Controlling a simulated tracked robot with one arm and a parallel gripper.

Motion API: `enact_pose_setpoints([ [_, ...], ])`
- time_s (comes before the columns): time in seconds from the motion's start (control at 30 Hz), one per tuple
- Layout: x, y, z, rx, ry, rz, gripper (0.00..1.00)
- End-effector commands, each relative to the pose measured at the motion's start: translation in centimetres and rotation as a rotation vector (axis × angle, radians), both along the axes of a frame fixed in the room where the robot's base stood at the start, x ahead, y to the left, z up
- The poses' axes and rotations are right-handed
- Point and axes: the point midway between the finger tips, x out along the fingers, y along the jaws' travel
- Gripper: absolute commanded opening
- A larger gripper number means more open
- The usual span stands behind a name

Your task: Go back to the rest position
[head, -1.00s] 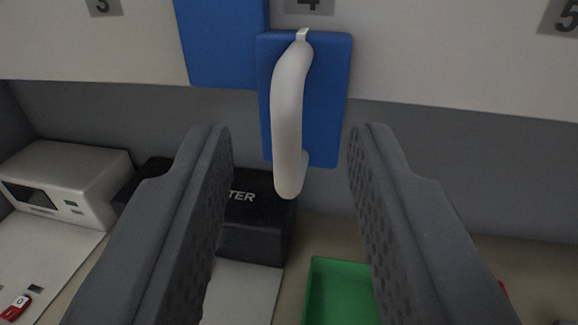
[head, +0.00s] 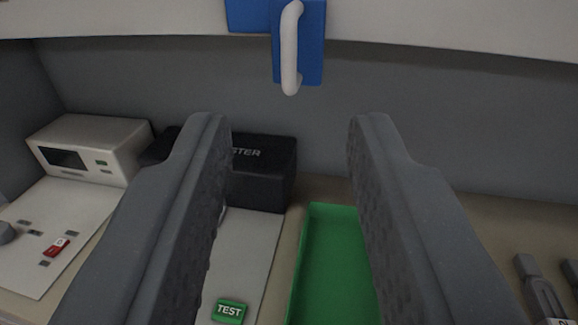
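My gripper (head: 285,125) is open and empty, its two dark grey fingers wide apart in the head view. Beyond and above it, a white curved handle (head: 289,45) on a blue panel (head: 313,45) hangs from the front of the white upper shelf. The fingers are apart from the handle. The rest position itself is not marked in this view.
Below are a black box marked as a tester (head: 265,175), a green tray (head: 335,260), a green TEST button (head: 229,310) and a white device (head: 95,150). A small red item (head: 57,247) lies on the white board at left. Grey tools (head: 541,290) lie at right.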

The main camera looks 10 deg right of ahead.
Motion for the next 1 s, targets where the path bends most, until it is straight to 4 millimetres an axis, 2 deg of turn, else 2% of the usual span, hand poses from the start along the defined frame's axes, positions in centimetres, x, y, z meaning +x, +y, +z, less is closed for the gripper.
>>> enact_pose_setpoints([
  [0.5, -0.2, 0.0, 0.0, 0.000, 0.002, -0.001, 0.33],
  [0.63, 0.0, 0.3, 0.6, 0.003, 0.005, 0.005, 0.33],
  [0.77, 0.5, 1.5, 3.2, 0.012, 0.023, 0.032, 0.33],
  [1.0, 0.3, 4.7, 11.1, 0.026, 0.091, 0.107, 0.33],
])
